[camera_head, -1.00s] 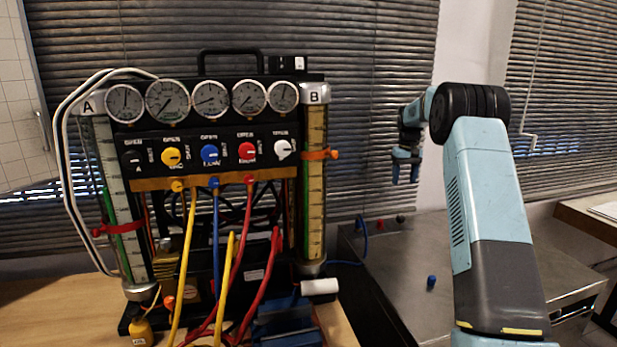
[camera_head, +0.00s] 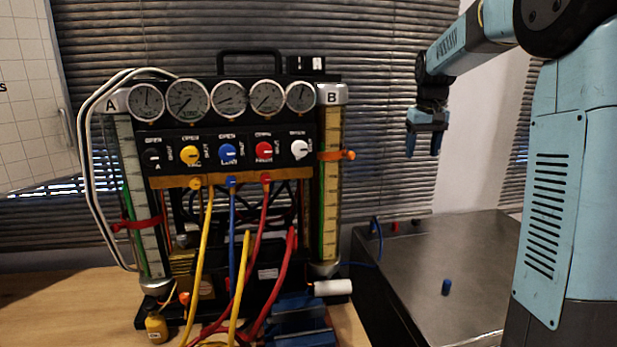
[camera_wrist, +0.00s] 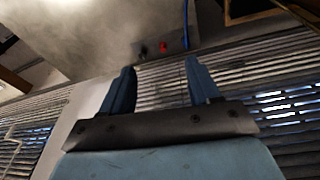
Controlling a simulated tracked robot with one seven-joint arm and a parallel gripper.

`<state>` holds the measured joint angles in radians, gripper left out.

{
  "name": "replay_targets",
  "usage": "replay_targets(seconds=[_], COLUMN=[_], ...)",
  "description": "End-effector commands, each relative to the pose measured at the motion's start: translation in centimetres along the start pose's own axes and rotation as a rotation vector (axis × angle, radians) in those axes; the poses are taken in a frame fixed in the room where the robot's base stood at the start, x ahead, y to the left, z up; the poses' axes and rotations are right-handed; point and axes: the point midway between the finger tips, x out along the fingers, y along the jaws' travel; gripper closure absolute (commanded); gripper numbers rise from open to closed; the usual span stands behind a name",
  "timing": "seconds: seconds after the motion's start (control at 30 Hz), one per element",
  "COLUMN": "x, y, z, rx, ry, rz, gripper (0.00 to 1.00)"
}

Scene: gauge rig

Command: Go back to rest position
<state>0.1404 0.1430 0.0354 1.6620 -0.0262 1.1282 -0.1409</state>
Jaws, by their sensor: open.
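My gripper (camera_head: 424,146) hangs at the end of my blue arm, right of the gauge rig and above the dark metal table. Its blue fingers point down and are apart, with nothing between them. In the wrist view my gripper (camera_wrist: 160,80) shows two separate blue fingers and an empty gap. The gauge rig (camera_head: 228,134) stands on the wooden table at the left, with round gauges, coloured knobs and a tube on each side. My gripper is clear of it and touches nothing.
The dark metal table (camera_head: 470,260) carries a small blue cap (camera_head: 446,287) and is otherwise mostly bare. Yellow, blue and red hoses hang in front of the rig. A white cylinder (camera_head: 333,287) and a small yellow bottle (camera_head: 156,328) are by its base. Blinds cover the back.

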Motion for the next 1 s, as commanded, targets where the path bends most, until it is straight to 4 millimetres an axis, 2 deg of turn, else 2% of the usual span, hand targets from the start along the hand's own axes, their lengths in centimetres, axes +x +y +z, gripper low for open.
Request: replay_targets(seconds=[0.03,0.2,0.5,0.7,1.0], x=[-0.9,-2.9,-5.3,-6.2,-6.1], y=[-0.5,-1.8,-3.8,-5.0,-6.5], z=[1.2,5.0,12.2,17.1,24.5], rx=[0.0,0.006,0.015,0.022,0.033], ry=[0.011,0.044,0.1,0.139,0.195], rz=[0.001,0.003,0.003,0.0,-0.008], gripper=[0.39,0.39,0.39,0.39,0.39])
